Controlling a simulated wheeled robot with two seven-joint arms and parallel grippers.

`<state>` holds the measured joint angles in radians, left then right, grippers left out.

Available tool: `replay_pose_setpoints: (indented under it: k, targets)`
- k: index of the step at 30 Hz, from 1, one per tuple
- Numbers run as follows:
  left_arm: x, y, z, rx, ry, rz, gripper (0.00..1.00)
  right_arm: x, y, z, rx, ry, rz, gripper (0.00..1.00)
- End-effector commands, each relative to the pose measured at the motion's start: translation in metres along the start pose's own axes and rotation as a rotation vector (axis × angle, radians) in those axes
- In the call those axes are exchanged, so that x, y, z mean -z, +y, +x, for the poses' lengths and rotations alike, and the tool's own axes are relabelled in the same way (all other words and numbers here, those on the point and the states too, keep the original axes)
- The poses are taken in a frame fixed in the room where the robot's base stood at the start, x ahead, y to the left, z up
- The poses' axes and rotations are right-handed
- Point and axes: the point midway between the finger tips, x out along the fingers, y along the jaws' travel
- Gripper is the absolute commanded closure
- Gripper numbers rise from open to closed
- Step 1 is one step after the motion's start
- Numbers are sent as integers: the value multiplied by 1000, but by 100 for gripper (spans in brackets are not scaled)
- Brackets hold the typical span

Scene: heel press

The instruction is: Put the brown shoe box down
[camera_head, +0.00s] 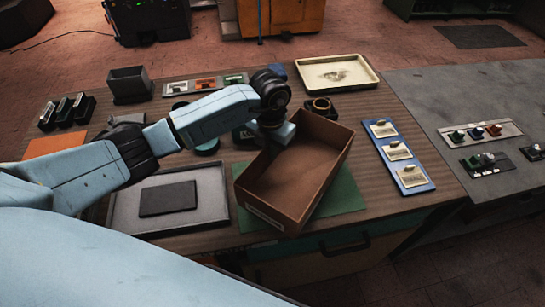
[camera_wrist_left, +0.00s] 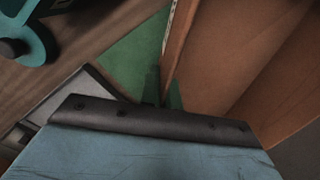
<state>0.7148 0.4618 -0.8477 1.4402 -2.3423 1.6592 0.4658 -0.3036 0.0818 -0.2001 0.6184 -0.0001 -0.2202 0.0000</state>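The brown shoe box (camera_head: 297,172) is an open, empty tray with a pale label on its near end. It is over the green mat (camera_head: 344,193), turned at an angle to it. I cannot tell whether its bottom touches the mat. My left gripper (camera_head: 280,138) is at the box's far left wall. In the left wrist view, the dark fingers (camera_wrist_left: 164,88) are on both sides of the upright box wall (camera_wrist_left: 178,45), shut on it. The fingertips are partly hidden in the head view. My right gripper is in neither view.
Left of the box is a grey tray (camera_head: 217,200) with a dark pad (camera_head: 168,198). Right of it is a blue board (camera_head: 398,156) with several cards. A cream tray (camera_head: 337,74) stands behind. Part of the green mat is bare beside the box.

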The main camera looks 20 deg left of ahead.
Motion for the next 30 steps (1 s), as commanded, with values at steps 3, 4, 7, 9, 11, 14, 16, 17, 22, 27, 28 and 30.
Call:
replay_pose_setpoints:
  k: [3, 4, 7, 9, 11, 14, 16, 17, 22, 27, 28, 30]
  targets:
    - [1, 0, 14, 0, 3, -1, 100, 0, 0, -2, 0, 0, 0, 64]
    - [1, 0, 18, 1, 3, -1, 100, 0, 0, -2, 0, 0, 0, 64]
    - [1, 0, 32, 0, 3, -1, 100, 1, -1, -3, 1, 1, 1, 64]
    - [0, 0, 35, 0, 0, 0, 100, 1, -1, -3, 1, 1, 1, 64]
    - [0, 0, 35, 0, -1, 1, 100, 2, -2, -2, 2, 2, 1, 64]
    - [0, 0, 34, 0, -1, 1, 100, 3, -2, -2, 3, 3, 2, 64]
    - [0, 0, 35, -1, 0, 1, 100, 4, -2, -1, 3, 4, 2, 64]
    - [0, 0, 36, -1, 0, 1, 100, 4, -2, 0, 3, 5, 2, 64]
    - [0, 0, 38, -1, 0, 1, 83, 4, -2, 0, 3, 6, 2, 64]
    - [0, 0, 38, -1, 0, 1, 75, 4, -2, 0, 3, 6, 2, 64]
    - [0, 0, 38, -1, 0, 1, 75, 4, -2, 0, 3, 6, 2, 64]
    - [0, 0, 38, -1, 0, 1, 75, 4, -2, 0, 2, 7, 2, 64]
